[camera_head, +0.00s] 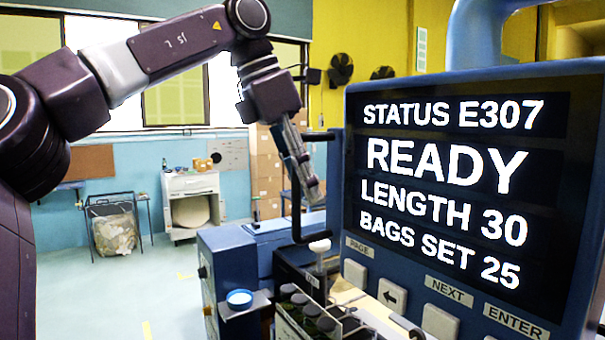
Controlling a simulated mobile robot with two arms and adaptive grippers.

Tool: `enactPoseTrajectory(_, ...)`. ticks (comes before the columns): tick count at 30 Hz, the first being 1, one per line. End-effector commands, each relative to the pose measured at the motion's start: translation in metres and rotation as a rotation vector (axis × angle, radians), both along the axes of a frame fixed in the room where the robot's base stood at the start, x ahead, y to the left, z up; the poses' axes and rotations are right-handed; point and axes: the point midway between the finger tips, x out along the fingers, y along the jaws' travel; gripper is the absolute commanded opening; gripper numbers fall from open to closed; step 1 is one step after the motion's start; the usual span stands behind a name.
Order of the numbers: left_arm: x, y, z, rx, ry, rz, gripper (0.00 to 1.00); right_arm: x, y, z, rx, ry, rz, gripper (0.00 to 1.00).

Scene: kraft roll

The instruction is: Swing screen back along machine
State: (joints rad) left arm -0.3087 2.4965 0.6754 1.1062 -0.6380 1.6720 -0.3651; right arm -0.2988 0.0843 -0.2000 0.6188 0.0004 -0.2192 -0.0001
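The screen (447,160) is a large blue-framed panel filling the right side of the head view. It reads STATUS E307, READY, LENGTH 30, BAGS SET 25. A black bar handle (296,215) stands out from its left edge. The blue machine (232,262) lies below and behind the screen. My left gripper (314,190) points down at the handle, close to its upper half. I cannot tell whether it touches the handle or whether its fingers are apart. My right gripper is not in view.
Page, arrow, next and enter buttons (440,322) line the panel's lower edge. A blue round cap (239,298) sits on a small bracket on the machine. A white cabinet (192,200) and a wire bin (115,228) stand by the back wall. The floor at left is clear.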

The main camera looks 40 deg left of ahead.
Motion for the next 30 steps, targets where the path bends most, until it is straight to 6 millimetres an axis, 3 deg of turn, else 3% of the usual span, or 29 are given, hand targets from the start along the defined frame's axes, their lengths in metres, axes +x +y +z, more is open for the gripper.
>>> enactPoseTrajectory(12,-0.008,0.008,0.046,0.001,0.002,-0.004,0.29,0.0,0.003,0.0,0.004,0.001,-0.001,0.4)
enactPoseTrajectory(30,-0.013,0.012,0.065,-0.001,0.004,-0.001,0.29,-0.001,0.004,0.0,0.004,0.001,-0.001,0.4)
